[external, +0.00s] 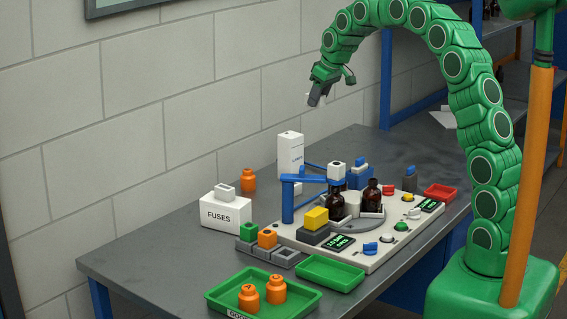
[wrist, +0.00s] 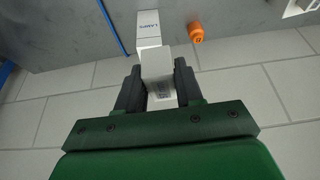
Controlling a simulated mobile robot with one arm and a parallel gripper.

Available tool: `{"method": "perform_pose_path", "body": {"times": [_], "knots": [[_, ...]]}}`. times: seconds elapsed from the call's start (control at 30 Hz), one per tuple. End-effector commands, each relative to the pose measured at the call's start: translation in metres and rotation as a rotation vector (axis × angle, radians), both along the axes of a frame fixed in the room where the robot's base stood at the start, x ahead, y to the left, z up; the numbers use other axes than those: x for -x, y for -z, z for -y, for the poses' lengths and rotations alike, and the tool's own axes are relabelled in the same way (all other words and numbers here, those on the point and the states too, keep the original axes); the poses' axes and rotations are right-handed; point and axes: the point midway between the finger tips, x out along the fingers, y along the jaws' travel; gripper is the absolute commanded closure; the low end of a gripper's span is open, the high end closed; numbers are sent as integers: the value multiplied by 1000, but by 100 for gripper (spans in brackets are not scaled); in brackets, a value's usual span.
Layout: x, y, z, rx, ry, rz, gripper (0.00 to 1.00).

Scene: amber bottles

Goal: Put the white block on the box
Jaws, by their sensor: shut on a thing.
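My gripper (external: 317,96) is raised high above the back of the table, near the wall. In the wrist view my gripper (wrist: 157,78) is shut on a white block (wrist: 156,63), which sits between its dark fingers. The block (external: 314,99) shows only as a small pale shape in the external view. A tall white box (external: 290,152) stands upright on the table below my gripper; in the wrist view this box (wrist: 148,21) reads LAMPS and shows just beyond the block. A lower white box marked FUSES (external: 226,214) stands at the left with a pale hollow piece (external: 224,191) on top.
An orange bottle (external: 248,180) stands between the two boxes. A blue post with an arm (external: 287,200) and dark bottles (external: 336,206) stand on a pale panel right of the boxes. Green trays (external: 331,272) lie at the front. The wall (external: 150,130) is close behind.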

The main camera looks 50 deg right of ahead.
Motion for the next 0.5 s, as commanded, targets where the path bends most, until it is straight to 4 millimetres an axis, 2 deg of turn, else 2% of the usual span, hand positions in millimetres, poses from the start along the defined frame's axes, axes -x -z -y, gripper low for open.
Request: {"method": "perform_pose_path", "body": {"times": [0.5], "knots": [[-52,25,15,0,0,-1,95]]}}
